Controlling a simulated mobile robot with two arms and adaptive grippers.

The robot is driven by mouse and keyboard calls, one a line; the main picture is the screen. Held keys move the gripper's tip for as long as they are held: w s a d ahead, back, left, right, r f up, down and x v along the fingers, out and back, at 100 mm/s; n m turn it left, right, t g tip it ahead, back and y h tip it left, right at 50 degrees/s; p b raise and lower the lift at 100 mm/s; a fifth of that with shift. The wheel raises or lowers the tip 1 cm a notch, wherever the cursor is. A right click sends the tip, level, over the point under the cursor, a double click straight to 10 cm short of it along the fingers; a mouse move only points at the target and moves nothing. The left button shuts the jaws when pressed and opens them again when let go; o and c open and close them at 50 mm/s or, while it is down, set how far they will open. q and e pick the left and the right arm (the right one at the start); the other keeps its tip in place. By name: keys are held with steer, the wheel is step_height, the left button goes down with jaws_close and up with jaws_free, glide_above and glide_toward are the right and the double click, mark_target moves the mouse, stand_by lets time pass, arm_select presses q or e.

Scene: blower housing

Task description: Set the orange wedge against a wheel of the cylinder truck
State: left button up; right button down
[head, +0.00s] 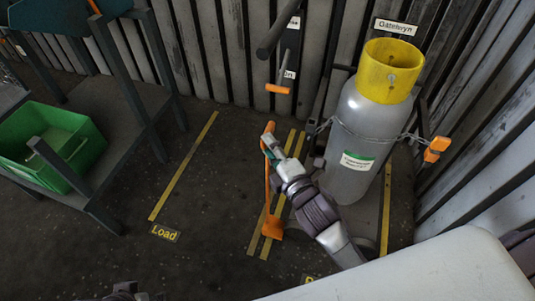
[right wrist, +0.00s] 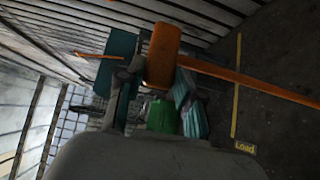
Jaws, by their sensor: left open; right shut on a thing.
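The orange wedge (head: 271,230) is at the low end of a long orange handle, over the yellow floor lines. I cannot tell whether it touches the floor. My right gripper (head: 269,154) is shut on the handle near its top; the orange grip (right wrist: 162,55) also shows between the teal fingers in the right wrist view. The cylinder truck (head: 427,145) carries a grey gas cylinder (head: 350,115) with a yellow collar, to the right of the wedge. My right arm partly covers the truck's foot, and no wheel is clear. My left gripper (head: 126,292) barely shows at the bottom edge.
A green crate (head: 55,140) sits on a grey rack shelf at the left. A corrugated wall (head: 230,60) closes the back. Dark floor between the rack and the wedge is free, with a "Load" label (head: 164,233). A pale surface (head: 420,275) fills the lower right.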

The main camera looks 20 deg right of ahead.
steer(key=shift+w+d, duration=0.3)
steer(key=shift+w, duration=0.15)
steer(key=shift+d+f, duration=0.1)
steer(key=shift+d, duration=0.05)
steer(key=shift+s+d+f, duration=0.4)
steer(key=shift+s+d, duration=0.05)
steer(key=shift+d, duration=0.2)
steer(key=shift+s+d+f, duration=0.4)
steer(key=shift+s+d, duration=0.05)
steer(key=shift+d, duration=0.2)
